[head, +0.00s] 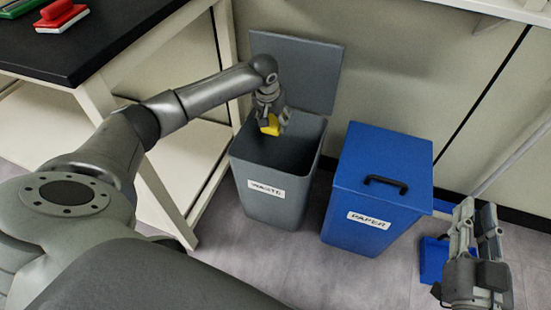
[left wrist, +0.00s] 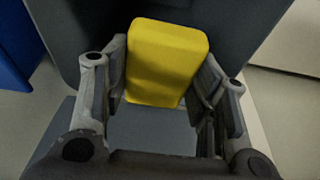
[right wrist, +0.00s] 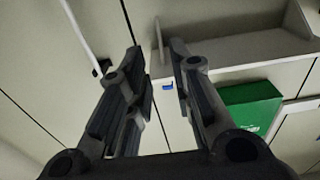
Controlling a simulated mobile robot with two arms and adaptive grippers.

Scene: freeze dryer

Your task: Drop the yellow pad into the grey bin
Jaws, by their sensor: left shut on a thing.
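The yellow pad (head: 270,125) is between the fingers of my left gripper (head: 272,120), which is shut on it. The left wrist view shows the yellow pad (left wrist: 166,62) gripped at its sides by the left gripper (left wrist: 163,85). The grey bin (head: 265,190), labelled WASTE, stands on the floor with its lid (head: 297,70) raised at the back. The pad is over the open mouth of the bin; its exact height against the rim is hard to tell. My right gripper (head: 477,215) is open and empty at the lower right, also seen in the right wrist view (right wrist: 157,60).
A blue PAPER bin (head: 378,185) with a closed, handled lid stands right of the grey bin. A black-topped bench (head: 100,40) with a red item (head: 60,17) is at the left. A blue object (head: 432,258) lies on the floor near my right gripper.

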